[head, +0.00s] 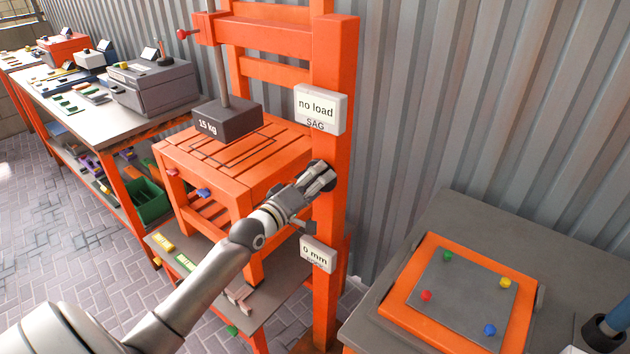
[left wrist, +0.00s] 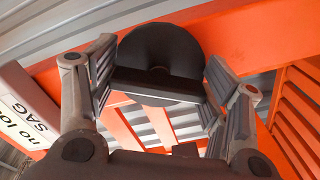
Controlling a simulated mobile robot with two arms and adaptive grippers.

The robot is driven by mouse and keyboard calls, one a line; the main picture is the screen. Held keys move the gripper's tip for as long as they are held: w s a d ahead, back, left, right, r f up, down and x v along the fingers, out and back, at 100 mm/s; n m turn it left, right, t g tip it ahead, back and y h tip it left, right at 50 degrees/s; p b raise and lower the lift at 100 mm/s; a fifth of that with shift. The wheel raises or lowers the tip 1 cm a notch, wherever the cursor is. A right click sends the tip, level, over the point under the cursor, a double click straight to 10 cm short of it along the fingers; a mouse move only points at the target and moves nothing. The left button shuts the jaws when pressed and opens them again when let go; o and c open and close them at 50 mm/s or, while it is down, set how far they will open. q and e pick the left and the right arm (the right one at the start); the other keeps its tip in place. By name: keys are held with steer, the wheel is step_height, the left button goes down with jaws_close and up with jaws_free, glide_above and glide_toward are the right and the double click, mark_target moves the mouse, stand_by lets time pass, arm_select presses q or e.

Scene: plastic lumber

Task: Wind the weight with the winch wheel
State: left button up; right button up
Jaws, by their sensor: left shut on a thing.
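The weight (head: 228,121) is a dark grey block marked 15 kg, on a grey rod (head: 219,70) under the orange frame's top. It is over an orange slatted table (head: 280,150); I cannot tell whether it touches. The winch wheel (left wrist: 158,50) is a dark disc with a flat bar across it, on the orange post. In the head view my left gripper (head: 322,178) is at the post and mostly covers the wheel. In the left wrist view its fingers (left wrist: 160,88) are on both sides of the wheel's bar, shut on it.
Signs on the post read "no load SAG" (head: 320,106) and "0 mm" (head: 318,254). A grey bench with an orange tray (head: 393,300) stands at right. A cluttered workbench (head: 90,120) stands at left. A corrugated wall (head: 480,100) is behind. Paved floor (head: 70,235) is clear at left.

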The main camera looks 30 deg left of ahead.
arm_select(q)
steer(key=m, duration=0.2)
steer(key=r+m+p, duration=0.1)
steer(key=m, duration=0.1)
steer(key=shift+a+m, duration=0.15)
steer(key=shift+m, duration=0.15)
steer(key=m+p, duration=0.1)
steer(key=m, duration=0.3)
steer(key=shift+w+a+m, duration=0.1)
steer(key=shift+m, duration=0.2)
steer(key=m+p, duration=0.1)
steer(key=m, duration=0.3)
steer(key=shift+f+m, duration=0.1)
steer(key=shift+m, duration=0.2)
steer(key=m, duration=0.4)
steer(key=shift+a+p, duration=0.15)
steer(key=shift+p, duration=0.25)
steer(key=m, duration=0.8)
steer(key=shift+a+m, duration=0.1)
steer(key=shift+m, duration=0.2)
steer(key=m, duration=0.4)
steer(key=shift+m+b, duration=0.3)
steer(key=shift+b, duration=0.1)
steer(key=shift+r+m, duration=0.2)
steer(key=shift+m, duration=2)
